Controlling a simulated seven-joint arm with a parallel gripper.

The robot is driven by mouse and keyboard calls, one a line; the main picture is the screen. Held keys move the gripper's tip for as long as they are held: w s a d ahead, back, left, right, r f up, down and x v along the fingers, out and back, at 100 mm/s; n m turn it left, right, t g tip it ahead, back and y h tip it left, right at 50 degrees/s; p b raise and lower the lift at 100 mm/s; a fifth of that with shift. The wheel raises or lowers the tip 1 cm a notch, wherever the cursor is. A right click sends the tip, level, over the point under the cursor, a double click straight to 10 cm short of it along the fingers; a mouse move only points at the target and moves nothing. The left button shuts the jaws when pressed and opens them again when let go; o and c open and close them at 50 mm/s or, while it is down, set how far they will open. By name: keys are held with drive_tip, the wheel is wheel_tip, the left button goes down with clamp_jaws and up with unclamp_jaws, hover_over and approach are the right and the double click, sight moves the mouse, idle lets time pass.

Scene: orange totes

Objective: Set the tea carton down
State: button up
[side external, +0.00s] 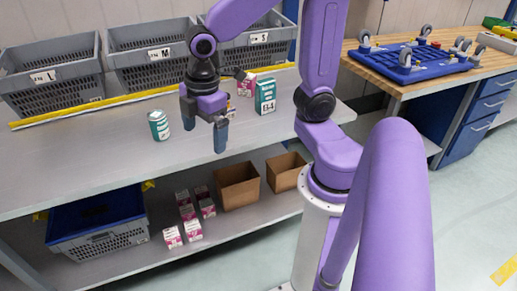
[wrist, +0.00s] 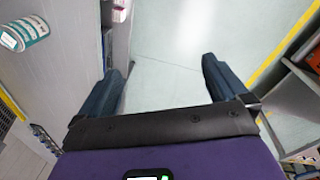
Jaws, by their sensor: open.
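A teal and white carton (side external: 265,97) marked "B4" stands upright on the grey shelf top, right of my gripper. A smaller pink and white carton (side external: 246,86) stands just behind it to the left. I cannot tell which one is the tea carton. My gripper (side external: 205,124) is open and empty above the front part of the shelf top, apart from both cartons. In the wrist view the fingers (wrist: 160,75) are wide apart, with only pale floor between them.
A teal and white can (side external: 159,125) stands left of my gripper and shows in the wrist view (wrist: 24,33). Grey bins (side external: 155,42) line the back behind a yellow strip. Small pink cartons (side external: 192,230) and open cardboard boxes (side external: 238,186) sit on the lower shelf. The left shelf top is clear.

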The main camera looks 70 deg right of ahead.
drive_tip(key=s+f+m+g, duration=0.1)
drive_tip(key=s, duration=1.2)
drive_tip(key=shift+a+f, duration=0.25)
drive_tip(key=shift+w, duration=0.1)
